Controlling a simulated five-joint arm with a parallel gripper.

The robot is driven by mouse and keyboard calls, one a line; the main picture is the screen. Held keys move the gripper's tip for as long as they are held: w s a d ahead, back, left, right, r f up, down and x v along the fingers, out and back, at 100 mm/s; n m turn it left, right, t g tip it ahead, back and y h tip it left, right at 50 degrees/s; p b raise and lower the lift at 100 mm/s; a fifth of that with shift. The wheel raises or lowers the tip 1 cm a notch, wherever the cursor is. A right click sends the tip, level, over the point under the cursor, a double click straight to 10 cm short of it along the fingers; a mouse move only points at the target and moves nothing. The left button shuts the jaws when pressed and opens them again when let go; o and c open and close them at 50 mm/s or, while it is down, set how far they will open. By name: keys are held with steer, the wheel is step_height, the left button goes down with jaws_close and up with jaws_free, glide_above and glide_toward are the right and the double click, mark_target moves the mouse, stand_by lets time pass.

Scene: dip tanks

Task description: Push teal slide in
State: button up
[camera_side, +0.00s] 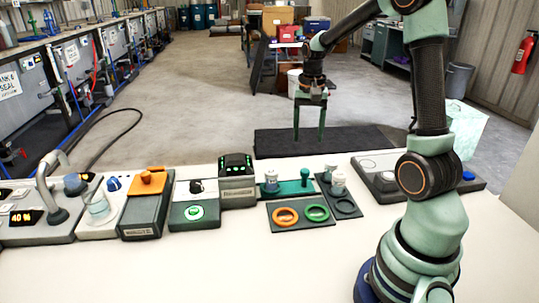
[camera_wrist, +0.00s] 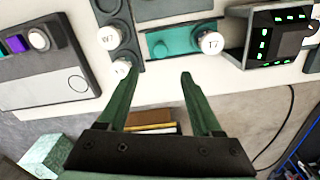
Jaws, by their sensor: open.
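The teal slide (camera_side: 290,190) is a low teal block with an upright teal knob near its right end in the side view. A small white-topped jar (camera_side: 271,180) stands on its left part. In the wrist view the slide (camera_wrist: 178,40) lies beyond my fingertips, and the jar on it has a white lid marked T7 (camera_wrist: 211,43). My gripper (camera_side: 309,137) hangs fingers-down behind the row of devices, apart from the slide. In the wrist view my gripper (camera_wrist: 158,73) shows two spread dark green fingers with nothing between them.
A dark holder (camera_side: 345,207) with white-lidded jars stands right of the slide. A tray (camera_side: 302,224) with orange and green rings lies in front. A box with green lights (camera_side: 237,180) stands close on the left. A dark panel (camera_side: 430,190) lies to the right.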

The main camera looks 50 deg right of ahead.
mark_target(305, 170)
step_height(305, 170, down, 11)
stand_by(0.4)
jaws_close()
stand_by(1.4)
